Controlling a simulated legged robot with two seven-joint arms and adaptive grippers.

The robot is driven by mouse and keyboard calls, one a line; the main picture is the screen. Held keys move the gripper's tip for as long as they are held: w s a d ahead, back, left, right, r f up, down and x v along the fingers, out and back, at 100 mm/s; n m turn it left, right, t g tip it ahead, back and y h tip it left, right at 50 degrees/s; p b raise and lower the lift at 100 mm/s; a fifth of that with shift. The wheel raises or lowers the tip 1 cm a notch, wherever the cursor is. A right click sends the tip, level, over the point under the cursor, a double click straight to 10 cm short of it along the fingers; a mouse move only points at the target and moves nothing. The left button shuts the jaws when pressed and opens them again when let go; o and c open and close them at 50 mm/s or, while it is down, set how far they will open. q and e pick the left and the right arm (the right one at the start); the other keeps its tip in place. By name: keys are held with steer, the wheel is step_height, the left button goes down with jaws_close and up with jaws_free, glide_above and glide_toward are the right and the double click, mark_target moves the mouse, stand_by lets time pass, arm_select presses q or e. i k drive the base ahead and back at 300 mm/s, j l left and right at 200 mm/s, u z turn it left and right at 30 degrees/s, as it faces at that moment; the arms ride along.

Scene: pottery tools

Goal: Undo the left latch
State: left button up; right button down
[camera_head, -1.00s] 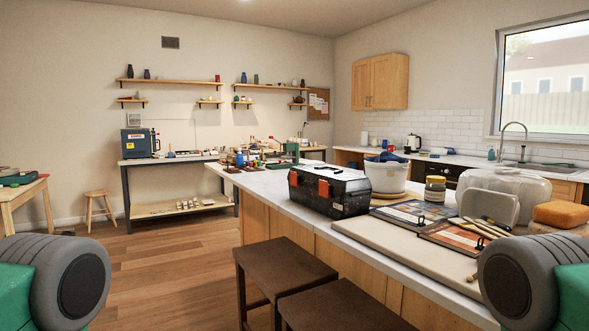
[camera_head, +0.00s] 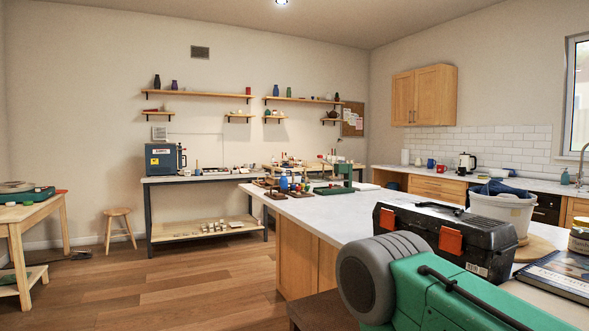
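The left latch (camera_head: 388,219) is orange and lies against the front face near the lid seam. The right latch (camera_head: 451,241) is also orange. I cannot tell whether either latch is fastened. A green and grey part of my arm is in the lower right, in front of the toolbox's lower edge. Neither of my grippers is in view.
The white island counter (camera_head: 330,208) runs toward the back, with tools at its far end. A white bucket (camera_head: 506,212) stands right of the toolbox, and a book (camera_head: 560,272) lies nearer. A dark stool is partly visible below. Open wooden floor (camera_head: 190,280) lies left.

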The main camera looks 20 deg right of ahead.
mark_target(388, 217)
steer(key=i+j+z, duration=0.2)
steer(key=i, duration=0.25)
steer(key=i+z, duration=0.2)
steer(key=i, duration=0.3)
steer(key=i+j+z, duration=0.15)
steer(key=i+j, duration=0.15)
steer(key=i, duration=0.1)
